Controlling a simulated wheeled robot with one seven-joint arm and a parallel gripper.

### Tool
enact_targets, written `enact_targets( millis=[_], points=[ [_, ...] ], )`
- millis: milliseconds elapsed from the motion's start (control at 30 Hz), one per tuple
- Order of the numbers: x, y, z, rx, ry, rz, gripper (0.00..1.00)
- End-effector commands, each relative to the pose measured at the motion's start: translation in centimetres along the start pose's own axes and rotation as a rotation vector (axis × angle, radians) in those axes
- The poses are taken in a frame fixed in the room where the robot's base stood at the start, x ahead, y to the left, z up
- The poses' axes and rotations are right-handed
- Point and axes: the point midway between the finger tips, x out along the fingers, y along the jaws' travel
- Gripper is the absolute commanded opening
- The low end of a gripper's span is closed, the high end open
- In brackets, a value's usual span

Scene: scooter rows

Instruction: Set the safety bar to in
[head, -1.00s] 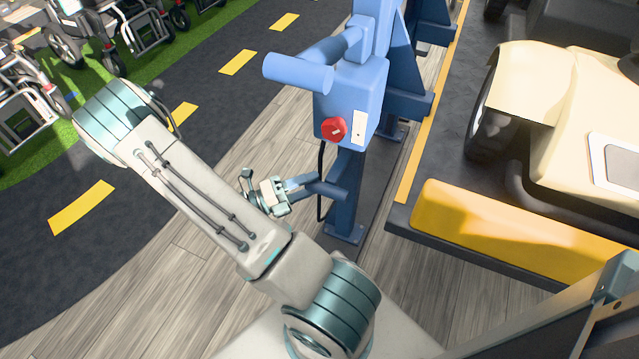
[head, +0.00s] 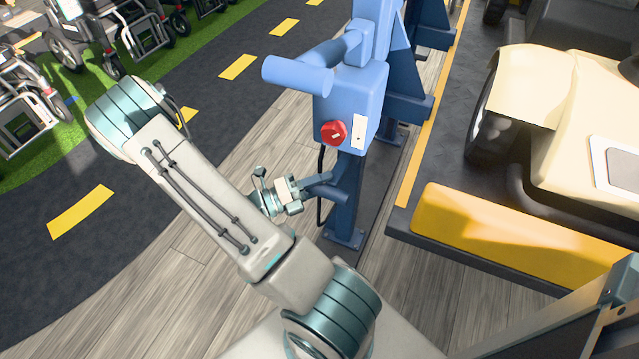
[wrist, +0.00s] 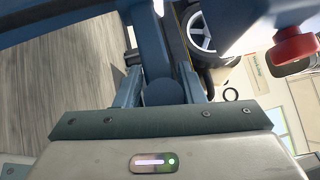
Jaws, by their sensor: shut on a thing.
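The blue safety bar (head: 328,192) is a short arm low on the blue post (head: 345,215), below a blue box with a red knob. My gripper (head: 303,190) is at the bar's outer end, left of the post. In the wrist view my gripper (wrist: 162,88) has a finger on each side of the bar's rounded blue end (wrist: 164,93) and is shut on it. The fingers partly hide the bar's tip in the head view.
The blue box (head: 365,95) carries a red knob (head: 333,133), with a thick blue handle (head: 298,73) above. A yellow-fronted platform (head: 520,235) bearing a cream vehicle (head: 570,110) stands right. Wheelchairs (head: 110,35) stand far left. Wood floor left of the post is clear.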

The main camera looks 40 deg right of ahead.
Motion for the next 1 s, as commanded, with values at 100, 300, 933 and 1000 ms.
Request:
enact_targets(
  millis=[100, 300, 933, 1000],
  points=[
    [1.8, -0.7, 1.7, 0.007, 0.003, -0.019, 0.0],
    [4.4, 0.0, 4.4, 0.009, 0.001, -0.019, 0.0],
    [5.3, 0.8, 5.3, 0.01, -0.001, -0.014, 0.5],
    [5.2, 0.8, 5.2, 0.008, -0.001, -0.013, 0.5]
  ],
)
